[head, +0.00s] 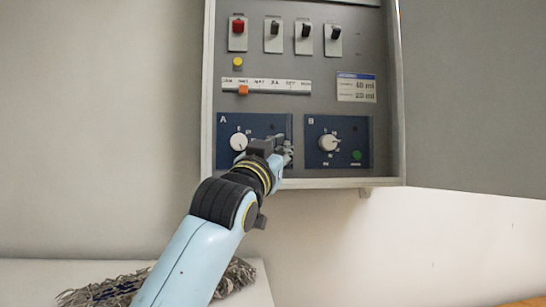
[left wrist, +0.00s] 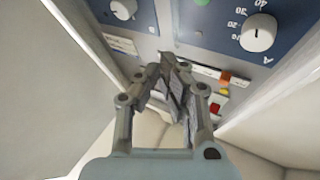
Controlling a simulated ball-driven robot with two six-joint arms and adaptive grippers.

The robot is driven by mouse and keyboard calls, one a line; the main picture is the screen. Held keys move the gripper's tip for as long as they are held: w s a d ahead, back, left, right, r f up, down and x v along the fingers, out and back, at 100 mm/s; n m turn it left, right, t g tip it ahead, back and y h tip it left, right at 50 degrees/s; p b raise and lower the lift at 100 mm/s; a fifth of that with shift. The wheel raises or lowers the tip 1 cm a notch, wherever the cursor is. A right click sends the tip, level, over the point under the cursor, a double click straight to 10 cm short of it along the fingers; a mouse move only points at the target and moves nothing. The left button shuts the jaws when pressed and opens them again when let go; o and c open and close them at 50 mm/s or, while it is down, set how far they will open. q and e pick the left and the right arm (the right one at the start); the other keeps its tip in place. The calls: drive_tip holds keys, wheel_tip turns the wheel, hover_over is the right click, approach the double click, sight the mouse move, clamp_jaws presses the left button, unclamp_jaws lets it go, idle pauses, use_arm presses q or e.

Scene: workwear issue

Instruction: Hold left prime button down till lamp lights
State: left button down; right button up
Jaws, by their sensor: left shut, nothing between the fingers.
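The blue A panel (head: 222,160) is at the lower left of the grey cabinet, with a white knob (head: 239,142). A small dark round lamp (head: 272,127) at its upper right looks unlit. My left gripper (head: 284,150) is shut and empty in front of the panel's lower right, hiding that part in the head view. In the left wrist view, where the panel appears upside down, a green button (left wrist: 203,2) shows at the top edge, and my left fingertips (left wrist: 170,62) are below and left of it, apart from it in the picture. Contact with the panel cannot be told.
The B panel (head: 313,160) on the right has a knob (head: 329,143) and a green button (head: 356,155). Above are an orange slider (head: 243,90), a yellow button (head: 238,63), a red switch (head: 238,26) and several dark switches. The open cabinet door (head: 470,90) stands right.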

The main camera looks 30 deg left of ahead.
use_arm(q)
drive_tip(key=w+a+b, duration=0.2)
drive_tip(key=w+a, duration=0.3)
drive_tip(key=w, duration=0.1)
drive_tip(key=shift+w, duration=0.4)
use_arm(e)
drive_tip(key=shift+w+a+f, duration=0.15)
drive_tip(key=shift+w+f, duration=0.15)
drive_tip(key=shift+f, duration=0.35)
drive_tip(key=shift+w+a+f, duration=0.15)
drive_tip(key=shift+w+f, duration=0.15)
drive_tip(key=shift+f, duration=0.3)
use_arm(q)
drive_tip(key=shift+a, duration=0.1)
use_arm(e)
drive_tip(key=shift+s+d, duration=0.1)
drive_tip(key=shift+d, duration=0.15)
use_arm(q)
drive_tip(key=shift+w+a, duration=0.1)
drive_tip(key=shift+w, duration=0.05)
drive_tip(key=shift+w+a, duration=0.15)
drive_tip(key=shift+w, duration=0.05)
use_arm(e)
drive_tip(key=shift+a, duration=0.1)
drive_tip(key=shift+a, duration=0.1)
